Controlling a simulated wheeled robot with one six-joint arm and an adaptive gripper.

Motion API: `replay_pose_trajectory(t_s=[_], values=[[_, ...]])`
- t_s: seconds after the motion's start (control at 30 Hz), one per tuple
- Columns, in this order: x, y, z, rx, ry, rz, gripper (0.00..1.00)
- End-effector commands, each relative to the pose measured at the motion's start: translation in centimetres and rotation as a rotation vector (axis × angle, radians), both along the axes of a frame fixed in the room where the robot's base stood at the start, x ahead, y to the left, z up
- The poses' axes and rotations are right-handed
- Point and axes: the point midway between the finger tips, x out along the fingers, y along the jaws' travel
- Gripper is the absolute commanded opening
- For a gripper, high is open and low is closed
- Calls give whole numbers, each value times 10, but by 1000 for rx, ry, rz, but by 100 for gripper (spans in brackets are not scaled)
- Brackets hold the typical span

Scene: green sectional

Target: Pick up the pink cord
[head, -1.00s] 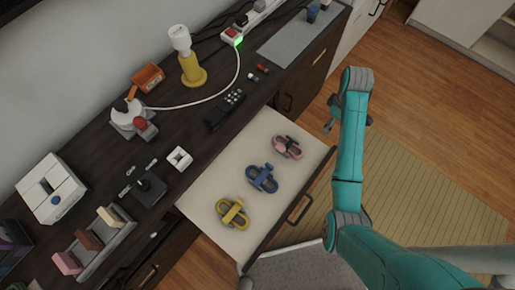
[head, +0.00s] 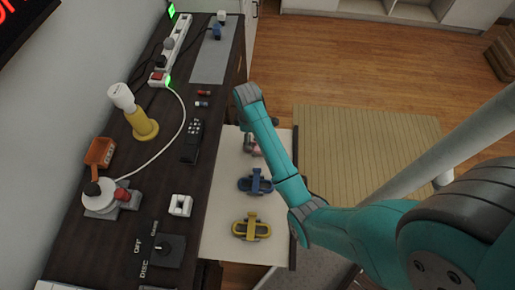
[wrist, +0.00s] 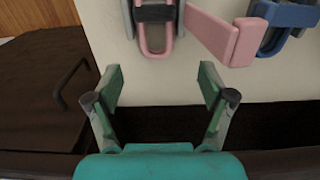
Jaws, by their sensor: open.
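The pink cord (head: 252,148) lies in the open drawer (head: 222,222), at its far end, partly hidden behind my arm in the head view. In the wrist view the pink cord (wrist: 227,41) shows at the top as a loop with a dark band and a pink bar to its right; its upper part is cut off. My gripper (wrist: 160,84) is open and empty. Its two green fingertips point toward the cord, below the loop in the picture, with a gap between them and it.
A blue cord (head: 256,184) and a yellow cord (head: 251,228) lie in the same drawer. The counter (head: 150,205) beside it holds a yellow-based lamp (head: 143,124), a black remote (head: 191,141) and a white cube (head: 180,205). Wooden floor lies beyond the drawer.

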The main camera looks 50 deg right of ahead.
Motion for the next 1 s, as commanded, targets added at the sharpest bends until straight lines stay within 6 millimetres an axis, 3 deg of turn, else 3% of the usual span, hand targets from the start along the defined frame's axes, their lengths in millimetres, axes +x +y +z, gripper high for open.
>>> replay_pose_trajectory(t_s=[0.7,0.97,1.0], values=[[7,1,-74,0,1,0,81],[8,1,-77,0,0,0,81],[8,1,-77,0,0,0,76]])
